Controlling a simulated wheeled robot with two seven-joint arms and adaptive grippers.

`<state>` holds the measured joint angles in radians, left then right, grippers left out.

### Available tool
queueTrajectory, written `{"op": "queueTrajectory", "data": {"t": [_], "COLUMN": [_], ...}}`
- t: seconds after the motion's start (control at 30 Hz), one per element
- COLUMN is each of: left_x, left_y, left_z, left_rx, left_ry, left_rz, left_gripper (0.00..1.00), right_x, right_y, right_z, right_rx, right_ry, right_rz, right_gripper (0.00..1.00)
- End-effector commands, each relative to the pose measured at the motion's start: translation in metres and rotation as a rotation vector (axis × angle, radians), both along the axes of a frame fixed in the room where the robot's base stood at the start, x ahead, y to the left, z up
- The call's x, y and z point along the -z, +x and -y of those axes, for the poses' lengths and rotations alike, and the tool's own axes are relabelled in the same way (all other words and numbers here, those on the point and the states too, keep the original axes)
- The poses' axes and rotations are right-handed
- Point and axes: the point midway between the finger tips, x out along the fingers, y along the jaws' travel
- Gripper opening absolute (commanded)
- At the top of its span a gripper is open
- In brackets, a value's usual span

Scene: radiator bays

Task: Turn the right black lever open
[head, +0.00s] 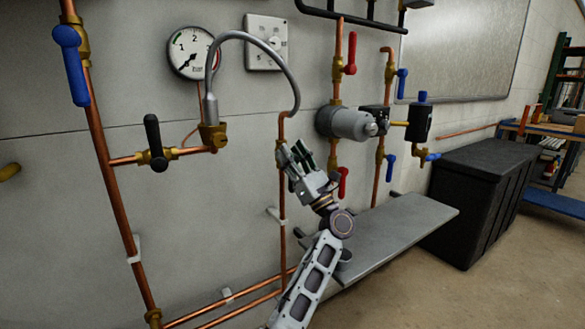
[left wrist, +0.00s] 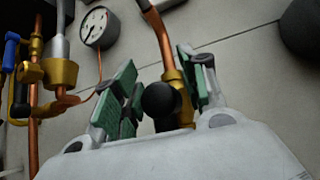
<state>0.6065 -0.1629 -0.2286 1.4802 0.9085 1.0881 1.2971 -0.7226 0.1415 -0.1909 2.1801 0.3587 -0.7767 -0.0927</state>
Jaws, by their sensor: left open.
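The right black lever shows in the left wrist view as a rounded black end (left wrist: 160,99) in front of a brass valve on a copper pipe. My left gripper (head: 301,154) is open, with its green-padded fingers (left wrist: 160,95) on either side of the lever. I cannot tell whether the pads touch it. In the head view my gripper covers most of this lever, and part of its brass valve (head: 282,152) shows beside the fingers. The left black lever (head: 154,136) stands upright on a brass valve on a horizontal copper pipe. My right gripper is not in view.
A grey hose (head: 268,42) arches between the two valves. A gauge (head: 192,53) and a dial plate (head: 265,43) hang above. Red levers (head: 350,53), a grey cylinder (head: 345,122) and a grey shelf (head: 400,230) lie right of my gripper. A blue lever (head: 71,65) is far left.

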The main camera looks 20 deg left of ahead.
Motion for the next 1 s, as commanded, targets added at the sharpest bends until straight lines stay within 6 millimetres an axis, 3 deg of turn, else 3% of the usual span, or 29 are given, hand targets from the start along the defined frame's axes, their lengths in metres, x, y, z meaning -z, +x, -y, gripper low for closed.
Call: {"op": "queueTrajectory", "data": {"t": [0.3, 1.0], "left_x": [-0.024, -0.025], "left_y": [0.0, 0.0], "left_z": [0.0, 0.0], "left_rx": [0.0, 0.001], "left_ry": [-0.001, -0.001], "left_rz": [0.0, -0.001], "left_gripper": [0.42, 0.42], "right_x": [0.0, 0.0], "right_y": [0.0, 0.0], "right_z": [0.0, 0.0], "right_rx": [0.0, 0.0], "right_ry": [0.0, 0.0], "right_rz": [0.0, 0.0], "right_gripper": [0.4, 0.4]}}
